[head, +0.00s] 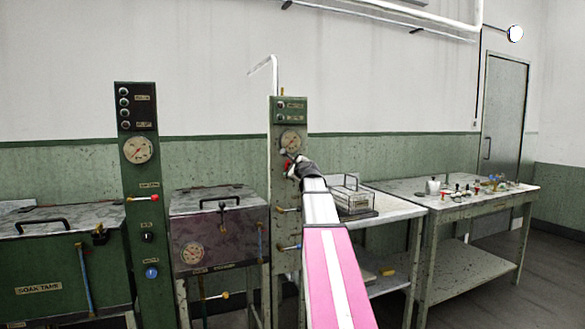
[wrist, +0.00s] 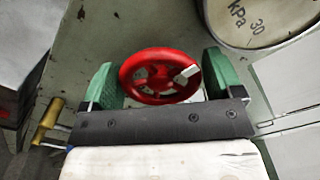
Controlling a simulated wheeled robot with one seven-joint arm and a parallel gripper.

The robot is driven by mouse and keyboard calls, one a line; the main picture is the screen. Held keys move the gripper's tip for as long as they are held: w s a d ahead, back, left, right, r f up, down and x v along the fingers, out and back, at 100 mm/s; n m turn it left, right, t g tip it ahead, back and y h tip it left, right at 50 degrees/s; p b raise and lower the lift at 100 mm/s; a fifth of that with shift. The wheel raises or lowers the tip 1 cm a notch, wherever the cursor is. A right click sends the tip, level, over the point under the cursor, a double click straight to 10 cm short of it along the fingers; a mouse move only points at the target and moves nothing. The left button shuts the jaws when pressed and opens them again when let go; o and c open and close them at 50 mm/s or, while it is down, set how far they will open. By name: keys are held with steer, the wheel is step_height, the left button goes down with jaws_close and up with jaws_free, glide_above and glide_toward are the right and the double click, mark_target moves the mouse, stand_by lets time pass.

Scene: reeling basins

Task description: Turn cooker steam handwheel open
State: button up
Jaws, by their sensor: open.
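The red handwheel (wrist: 160,76) shows in the wrist view as a spoked wheel with a small pale knob on its right side. In the head view only a bit of its red rim (head: 289,165) shows beside my gripper, on the green cooker panel (head: 289,105). My gripper (wrist: 160,82) is open, with one green finger pad to the left of the wheel and one to the right. Whether the pads touch the rim cannot be told. In the head view my gripper (head: 294,168) covers most of the wheel.
A round kPa gauge (wrist: 262,18) sits close to the right finger. A brass-ended lever (wrist: 47,122) is near at left. The cooker tank (head: 218,222) stands left of the panel. A table with a wire basket (head: 352,196) and another with small items (head: 478,187) stand at right.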

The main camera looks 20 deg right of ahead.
steer(key=c, duration=0.7)
steer(key=shift+o, duration=0.2)
